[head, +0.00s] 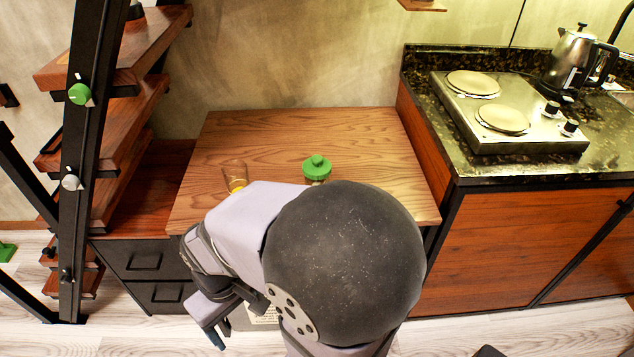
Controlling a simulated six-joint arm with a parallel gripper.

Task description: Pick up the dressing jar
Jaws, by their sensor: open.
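A small jar with a green knobbed lid (317,166), which looks like the dressing jar, stands upright on the wooden table. Its lower part is hidden behind my arm. My gripper (222,322) is low in the picture, in front of the table's near edge and to the left of the jar. It is open and apart from the jar. Part of the gripper is hidden by my own arm, and I see nothing held in it.
A glass with amber liquid (236,178) stands on the table (275,128), left of the jar. The table's back is clear.

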